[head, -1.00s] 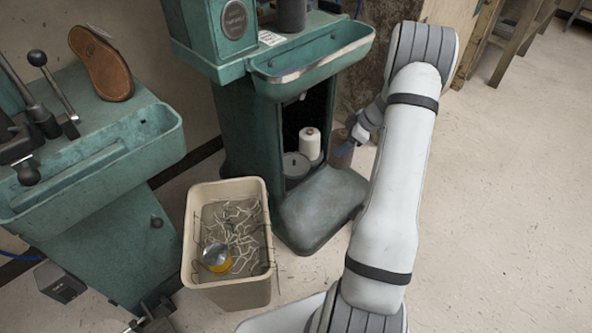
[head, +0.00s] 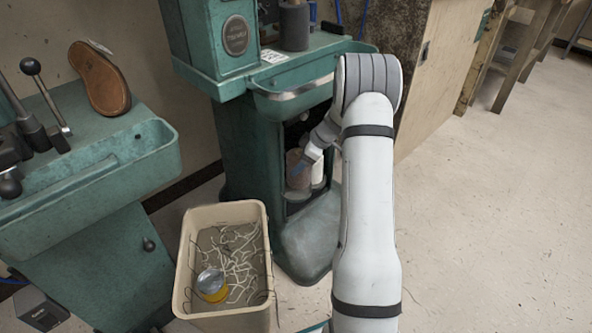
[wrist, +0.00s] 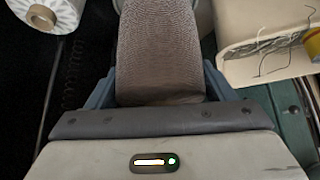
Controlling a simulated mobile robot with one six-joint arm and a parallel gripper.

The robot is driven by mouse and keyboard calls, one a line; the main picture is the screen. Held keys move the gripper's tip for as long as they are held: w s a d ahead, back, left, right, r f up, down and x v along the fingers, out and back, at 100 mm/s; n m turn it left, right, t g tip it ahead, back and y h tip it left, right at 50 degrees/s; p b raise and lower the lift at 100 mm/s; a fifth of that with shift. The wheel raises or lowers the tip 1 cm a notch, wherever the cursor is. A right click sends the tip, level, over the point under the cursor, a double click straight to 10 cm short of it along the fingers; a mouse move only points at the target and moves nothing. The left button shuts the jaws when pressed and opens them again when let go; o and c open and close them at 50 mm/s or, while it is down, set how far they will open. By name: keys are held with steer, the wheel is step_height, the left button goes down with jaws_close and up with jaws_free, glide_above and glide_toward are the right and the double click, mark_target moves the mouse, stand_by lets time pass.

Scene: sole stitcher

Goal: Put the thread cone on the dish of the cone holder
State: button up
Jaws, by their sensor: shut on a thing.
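The brown thread cone (head: 297,172) is held by my gripper (head: 304,165) inside the opening of the green machine's pedestal. In the wrist view the cone (wrist: 160,50) fills the space between the two blue-grey fingers of my gripper (wrist: 160,88), which are shut on it. The cone holder's dish (head: 297,195) shows only as a grey rim under the cone, mostly hidden by it. I cannot tell whether the cone touches the dish.
A white thread cone (head: 318,174) stands close to the right of the held cone, and it shows at the upper left in the wrist view (wrist: 62,12). A beige bin (head: 183,262) with thread scraps and a yellow tin (head: 212,286) stands in front. Pedestal walls enclose the opening.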

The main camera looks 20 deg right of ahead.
steer(key=shift+w+a, duration=0.2)
steer(key=f, duration=0.1)
steer(key=f+b, duration=0.2)
steer(key=shift+w+a+f, duration=0.25)
steer(key=shift+a+f, duration=0.1)
steer(key=shift+a, duration=0.05)
steer(key=shift+r, duration=0.15)
steer(key=o, duration=1.1)
steer(key=shift+o, duration=0.2)
steer(key=p+v, duration=0.3)
steer(key=v, duration=0.9)
steer(key=shift+p, duration=0.3)
